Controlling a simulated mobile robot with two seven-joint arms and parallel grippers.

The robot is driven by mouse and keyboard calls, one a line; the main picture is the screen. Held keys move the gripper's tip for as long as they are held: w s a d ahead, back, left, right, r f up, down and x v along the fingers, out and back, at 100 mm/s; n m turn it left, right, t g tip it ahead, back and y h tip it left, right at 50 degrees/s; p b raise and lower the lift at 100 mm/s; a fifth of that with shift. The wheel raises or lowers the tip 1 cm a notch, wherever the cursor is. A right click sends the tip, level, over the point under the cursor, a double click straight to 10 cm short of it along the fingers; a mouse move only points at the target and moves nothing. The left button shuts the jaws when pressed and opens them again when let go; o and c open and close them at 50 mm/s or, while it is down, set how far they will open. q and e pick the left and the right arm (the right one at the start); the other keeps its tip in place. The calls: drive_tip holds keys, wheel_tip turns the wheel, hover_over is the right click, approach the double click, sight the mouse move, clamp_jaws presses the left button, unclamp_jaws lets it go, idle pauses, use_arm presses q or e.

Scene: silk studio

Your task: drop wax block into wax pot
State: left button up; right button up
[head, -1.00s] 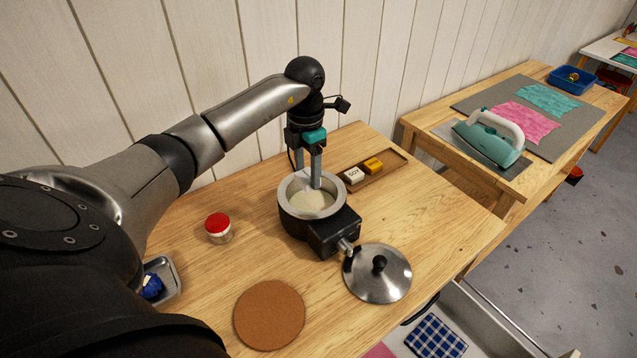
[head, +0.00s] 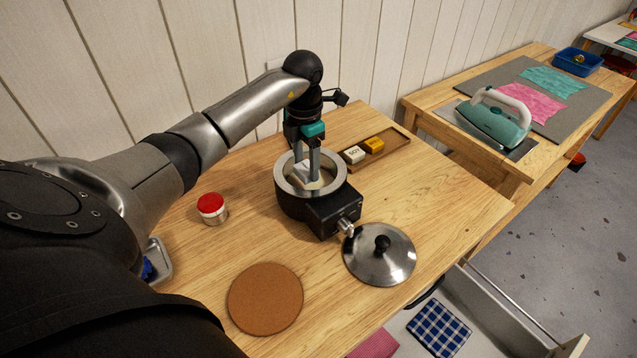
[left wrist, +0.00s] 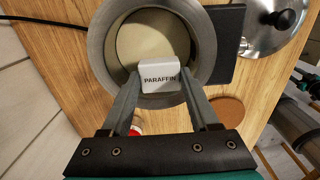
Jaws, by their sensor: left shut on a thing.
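The wax pot (head: 291,199) is a dark pot with a pale metal rim and a black control box, standing on the wooden table. Pale wax shows inside it. My left gripper (head: 307,178) points down into the pot's opening and is shut on a white wax block (left wrist: 160,76) marked PARAFFIN. In the left wrist view, the block lies between the fingertips, over the pale inside of the pot (left wrist: 207,45). I cannot tell whether it touches the wax.
A wooden tray (head: 398,152) behind the pot holds a white SOY block (head: 355,154) and a yellow block (head: 374,145). A metal lid (head: 365,268) lies in front. A cork mat (head: 265,299) and red-lidded jar (head: 212,208) are to the left.

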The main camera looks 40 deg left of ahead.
use_arm(q)
drive_tip(key=o, duration=1.4)
drive_tip(key=shift+r, duration=0.15)
drive_tip(key=shift+r, duration=7.55)
